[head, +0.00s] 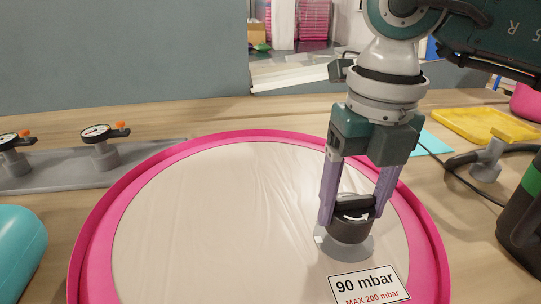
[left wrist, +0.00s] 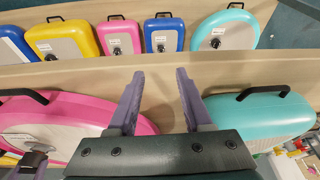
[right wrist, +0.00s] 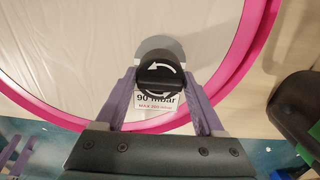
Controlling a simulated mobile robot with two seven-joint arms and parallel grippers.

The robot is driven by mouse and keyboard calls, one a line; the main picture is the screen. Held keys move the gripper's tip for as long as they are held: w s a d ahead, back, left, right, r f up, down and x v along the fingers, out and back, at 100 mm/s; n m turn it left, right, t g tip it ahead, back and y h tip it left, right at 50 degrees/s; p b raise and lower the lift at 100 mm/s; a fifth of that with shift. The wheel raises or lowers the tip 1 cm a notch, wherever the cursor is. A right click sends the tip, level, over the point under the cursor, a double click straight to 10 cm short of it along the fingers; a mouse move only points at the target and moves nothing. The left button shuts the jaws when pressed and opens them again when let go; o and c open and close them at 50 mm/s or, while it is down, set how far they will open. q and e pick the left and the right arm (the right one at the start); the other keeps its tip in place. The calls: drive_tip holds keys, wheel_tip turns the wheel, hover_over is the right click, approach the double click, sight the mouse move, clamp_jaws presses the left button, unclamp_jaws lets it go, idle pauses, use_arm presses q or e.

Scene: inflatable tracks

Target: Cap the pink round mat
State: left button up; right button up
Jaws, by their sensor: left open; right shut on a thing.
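The pink round mat (head: 180,190) lies on the wooden table in the head view, with a pink rim and a cream top. A black cap (head: 352,220) with a white arrow sits on the grey valve base (head: 331,244) near the mat's right front. My right gripper (head: 352,214) points down with its purple fingers shut on the cap's sides. The right wrist view also shows the cap (right wrist: 160,78) between the fingers. A label (head: 368,285) reading 90 mbar, MAX 200 mbar lies in front of the valve.
Gauges (head: 101,143) on a grey rail stand behind left. A teal rounded object (head: 18,250) is at the left edge. A yellow tray (head: 487,126), a grey fitting (head: 489,160) and a dark bottle (head: 524,220) are at right. The left wrist view shows several coloured mats with handles, including a teal one (left wrist: 258,116).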

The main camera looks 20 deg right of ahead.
drive_tip(key=shift+f+b, duration=0.8)
drive_tip(key=shift+f, duration=0.2)
drive_tip(key=n+b, duration=0.1)
drive_tip(key=n, duration=0.1)
drive_tip(key=shift+w+f+n, duration=0.1)
drive_tip(key=shift+n, duration=0.3)
drive_tip(key=shift+n+b, duration=0.4)
drive_tip(key=shift+n, duration=0.8)
drive_tip(key=shift+n+b, duration=0.6)
drive_tip(key=shift+n, duration=0.4)
drive_tip(key=shift+n+b, duration=0.4)
drive_tip(key=shift+n, duration=1.2)
